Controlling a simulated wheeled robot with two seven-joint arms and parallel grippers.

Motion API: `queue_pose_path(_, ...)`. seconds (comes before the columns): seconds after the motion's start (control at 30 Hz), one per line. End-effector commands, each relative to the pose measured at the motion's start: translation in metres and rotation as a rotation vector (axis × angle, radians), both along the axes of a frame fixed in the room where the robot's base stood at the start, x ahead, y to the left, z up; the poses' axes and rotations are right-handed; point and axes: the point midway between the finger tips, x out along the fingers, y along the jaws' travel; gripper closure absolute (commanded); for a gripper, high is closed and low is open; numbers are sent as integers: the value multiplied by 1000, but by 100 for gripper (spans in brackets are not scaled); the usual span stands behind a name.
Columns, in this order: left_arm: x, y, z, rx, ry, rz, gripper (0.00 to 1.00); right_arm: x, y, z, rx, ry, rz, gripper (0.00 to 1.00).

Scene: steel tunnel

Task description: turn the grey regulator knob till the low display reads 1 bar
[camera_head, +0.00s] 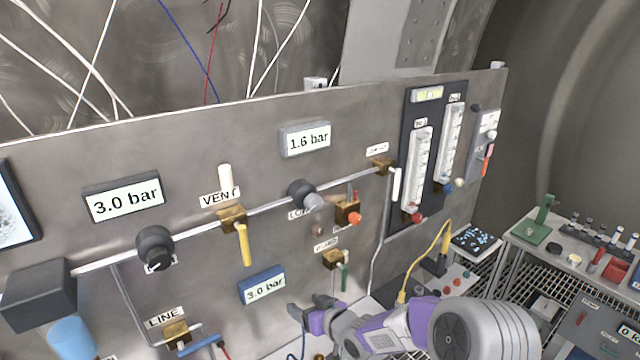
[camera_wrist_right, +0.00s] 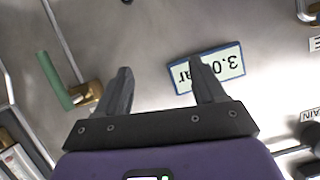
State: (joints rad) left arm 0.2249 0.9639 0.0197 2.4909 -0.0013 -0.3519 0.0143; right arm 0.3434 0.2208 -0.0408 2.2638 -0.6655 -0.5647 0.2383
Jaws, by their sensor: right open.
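The grey regulator knob (camera_head: 313,202) sits on a dark round body on the steel panel, right of the vent valve, partly covering its label. The low display (camera_head: 305,139) above it reads 1.6 bar. My right gripper (camera_head: 300,312) is low in front of the panel, below the knob and apart from it. In the right wrist view its two fingers (camera_wrist_right: 160,68) are spread with nothing between them. A blue-framed display (camera_wrist_right: 212,68) reading 3.0 bar shows upside down behind one finger. My left gripper is not in view.
A dark-framed display (camera_head: 123,196) reads 3.0 bar above a black knob (camera_head: 154,248). The yellow vent handle (camera_head: 244,243) hangs left of the grey knob; an orange-red knob (camera_head: 355,218) is close on its right. A green-handled valve (camera_head: 343,275) is below. Benches stand at right.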

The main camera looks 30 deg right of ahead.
Motion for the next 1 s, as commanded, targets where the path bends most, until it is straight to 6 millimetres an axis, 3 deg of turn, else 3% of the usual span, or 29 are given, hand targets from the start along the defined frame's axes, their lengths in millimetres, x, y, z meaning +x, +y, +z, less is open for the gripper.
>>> queue_pose_path(0.03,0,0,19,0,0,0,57,1,-20,65,-52,-103,-10,31)
queue_pose_path(0.1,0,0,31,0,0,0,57,-3,-37,125,-117,-211,-6,31)
queue_pose_path(0.2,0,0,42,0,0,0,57,-13,-53,192,-195,-326,-2,31)
queue_pose_path(0.3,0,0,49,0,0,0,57,-24,-61,233,-250,-395,3,31)
queue_pose_path(0.47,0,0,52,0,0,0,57,-26,-65,256,-286,-435,8,31)
queue_pose_path(0.8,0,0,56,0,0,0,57,23,-61,255,-284,-435,9,31)
queue_pose_path(1.0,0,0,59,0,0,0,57,41,-60,255,-286,-434,8,31)
